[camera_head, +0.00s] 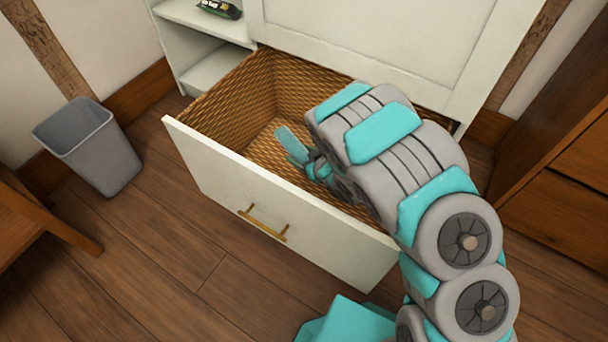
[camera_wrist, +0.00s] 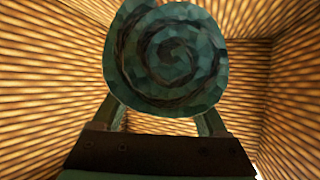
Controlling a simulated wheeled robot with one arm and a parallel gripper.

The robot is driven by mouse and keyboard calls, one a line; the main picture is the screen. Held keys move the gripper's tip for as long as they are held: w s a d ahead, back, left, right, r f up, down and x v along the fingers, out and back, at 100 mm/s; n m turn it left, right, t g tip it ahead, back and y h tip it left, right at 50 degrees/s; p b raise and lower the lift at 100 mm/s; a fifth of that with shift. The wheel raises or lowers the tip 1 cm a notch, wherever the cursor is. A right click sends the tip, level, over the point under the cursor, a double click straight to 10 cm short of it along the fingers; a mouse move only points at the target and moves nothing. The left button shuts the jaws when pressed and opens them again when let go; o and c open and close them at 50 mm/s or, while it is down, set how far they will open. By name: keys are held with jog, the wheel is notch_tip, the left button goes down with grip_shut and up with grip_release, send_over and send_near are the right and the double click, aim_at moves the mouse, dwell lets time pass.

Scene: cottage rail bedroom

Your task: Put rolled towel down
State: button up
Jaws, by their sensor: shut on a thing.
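The rolled towel (camera_wrist: 168,55) is teal, and its spiral end faces the camera in the wrist view. My gripper (camera_wrist: 165,108) is shut on it, with a finger at each side of its lower part. In the head view my gripper (camera_head: 298,152) is inside the open drawer (camera_head: 250,205), which has a white front and a woven wicker lining. My arm covers the drawer's right part there. I cannot tell whether the towel touches the drawer bottom.
A grey bin (camera_head: 85,145) stands on the wooden floor left of the drawer. White shelves (camera_head: 215,70) hold a small dark packet (camera_head: 219,8) behind it. A brown wooden dresser (camera_head: 565,190) stands at the right. Part of the wicker bottom left of my gripper is bare.

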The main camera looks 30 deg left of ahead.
jog(key=shift+d+f+b, duration=0.1)
jog(key=shift+f+b, duration=0.2)
jog(key=shift+f, duration=4.15)
jog(key=shift+f, duration=0.15)
jog(key=o, duration=1.4)
jog(key=shift+c, duration=0.2)
jog(key=shift+r, duration=0.2)
jog(key=shift+v, duration=3.7)
